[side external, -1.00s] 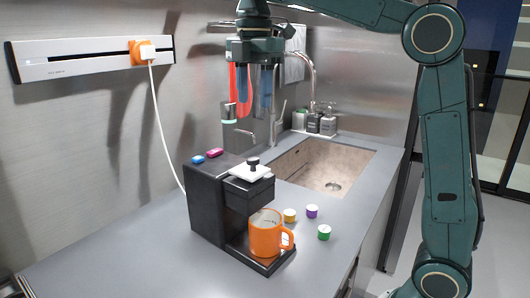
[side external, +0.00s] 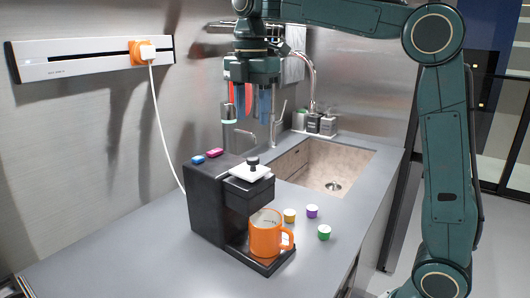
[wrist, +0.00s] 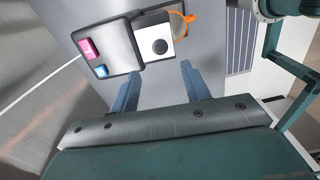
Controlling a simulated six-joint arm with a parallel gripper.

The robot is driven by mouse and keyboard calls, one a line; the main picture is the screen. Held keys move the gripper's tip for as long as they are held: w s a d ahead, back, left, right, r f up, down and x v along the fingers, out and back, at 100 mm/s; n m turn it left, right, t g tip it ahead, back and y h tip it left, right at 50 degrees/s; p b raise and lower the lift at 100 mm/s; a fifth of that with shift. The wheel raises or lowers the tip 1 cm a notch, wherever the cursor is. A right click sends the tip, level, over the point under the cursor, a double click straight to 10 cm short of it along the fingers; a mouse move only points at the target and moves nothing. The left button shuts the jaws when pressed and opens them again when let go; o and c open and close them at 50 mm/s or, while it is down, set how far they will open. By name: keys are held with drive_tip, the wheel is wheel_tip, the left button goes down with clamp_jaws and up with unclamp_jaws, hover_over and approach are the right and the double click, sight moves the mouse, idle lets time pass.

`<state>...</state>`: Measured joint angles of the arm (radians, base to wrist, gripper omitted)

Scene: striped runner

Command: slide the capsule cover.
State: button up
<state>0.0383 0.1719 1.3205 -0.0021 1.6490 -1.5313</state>
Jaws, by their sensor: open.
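The coffee machine (side external: 205,215) is dark and stands on the counter. Its white capsule cover (side external: 250,173) with a black knob (side external: 253,162) sits on top of the machine's front part. The cover also shows in the wrist view (wrist: 152,57) as a white square with a round black knob. My gripper (side external: 252,118) hangs above and behind the machine, fingers pointing down, open and empty. In the wrist view the two blue fingers (wrist: 162,82) are apart, just below the machine in the picture, touching nothing.
An orange mug (side external: 264,238) stands under the machine's spout. Yellow (side external: 290,216), purple (side external: 312,211) and green (side external: 324,233) capsules lie to its right. Pink (side external: 214,153) and blue (side external: 198,160) buttons top the machine. A sink (side external: 325,165) and tap lie behind.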

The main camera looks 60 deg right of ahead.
sight(253, 158)
drive_tip(key=shift+f, duration=5)
clamp_jaws()
